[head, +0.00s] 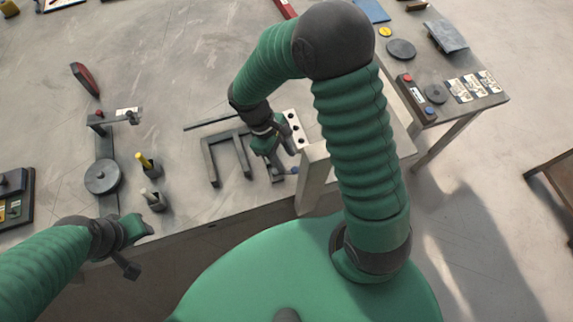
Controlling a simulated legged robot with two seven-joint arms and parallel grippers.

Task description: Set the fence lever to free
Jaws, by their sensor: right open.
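My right gripper (274,146) is open, pointing down at the right end of a dark metal frame (213,165) with upright prongs, which may be the fence. A small blue-tipped part (293,171) shows just below the gripper; I cannot tell whether it is the fence lever or which way it is set. A pale plate with dark holes (294,125) stands just right of the gripper. The gripper hides part of this area, and contact is not clear. My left gripper (137,240) is over the table's front edge at lower left; its jaws are unclear.
A dark rail with a round disc (101,177), a yellow-topped post (146,161) and a dark post (153,198) stand left of the frame. A red-and-black tool (85,79) lies behind. A side table at right holds a button box (415,97). The middle back is clear.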

